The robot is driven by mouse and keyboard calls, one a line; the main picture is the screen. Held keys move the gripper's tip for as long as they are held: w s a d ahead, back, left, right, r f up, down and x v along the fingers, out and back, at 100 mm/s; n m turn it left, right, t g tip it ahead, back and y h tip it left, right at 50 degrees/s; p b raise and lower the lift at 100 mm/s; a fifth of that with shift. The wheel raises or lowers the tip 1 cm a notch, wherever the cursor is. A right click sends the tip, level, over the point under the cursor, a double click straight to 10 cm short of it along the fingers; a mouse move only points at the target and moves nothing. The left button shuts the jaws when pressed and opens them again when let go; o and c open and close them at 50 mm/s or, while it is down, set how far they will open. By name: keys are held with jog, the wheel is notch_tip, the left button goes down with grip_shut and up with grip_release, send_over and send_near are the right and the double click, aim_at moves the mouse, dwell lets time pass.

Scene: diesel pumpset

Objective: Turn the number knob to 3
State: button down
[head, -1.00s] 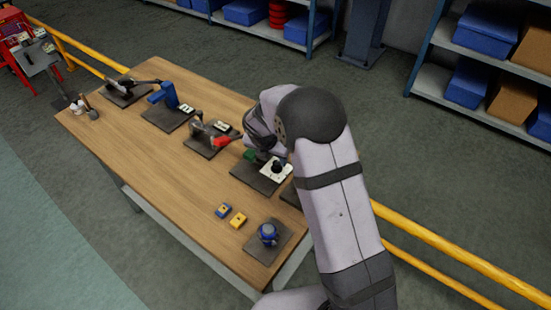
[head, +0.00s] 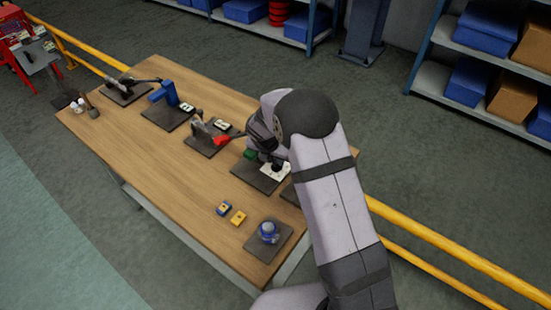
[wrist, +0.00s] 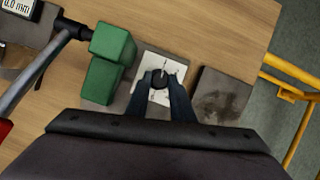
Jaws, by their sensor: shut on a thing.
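The number knob (wrist: 157,80) is a dark round knob on a white dial plate (wrist: 150,62). In the wrist view my gripper (wrist: 157,78) has its two dark fingers on either side of the knob, shut on it. A thin pale mark shows at the knob's upper edge; the numbers are too small to read.
Green blocks (wrist: 107,62) stand just left of the dial. A red-tipped lever (head: 221,140) is farther left. A dark plate (wrist: 222,95) lies to the right.

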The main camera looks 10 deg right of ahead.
jog(key=shift+m, duration=0.3)
jog(key=m, duration=0.1)
jog(key=m+h, duration=0.1)
jog(key=shift+w+a+m+g+b, duration=0.15)
jog(key=shift+m+g+b, duration=0.15)
jog(key=shift+g+b, duration=0.1)
jog(key=m, duration=0.2)
jog(key=m+g+h, duration=0.1)
jog(key=m, duration=0.1)
jog(key=shift+w+a+m+g, duration=0.1)
jog(key=shift+w+m+g, duration=0.1)
jog(key=shift+m+g, duration=0.1)
jog(key=m, duration=0.2)
jog(key=m+g+b, duration=0.1)
jog(key=m, duration=0.1)
jog(key=shift+w+m+g, duration=0.2)
jog(key=shift+m+g, duration=0.1)
jog(key=m+g+b, duration=0.1)
jog(key=m, duration=0.2)
jog(key=shift+w, duration=0.1)
jog(key=shift+m+g, duration=0.3)
jog(key=shift+m, duration=0.3)
jog(key=c, duration=1.5)
grip_release()
jog(key=shift+c, duration=0.2)
jog(key=shift+r, duration=0.15)
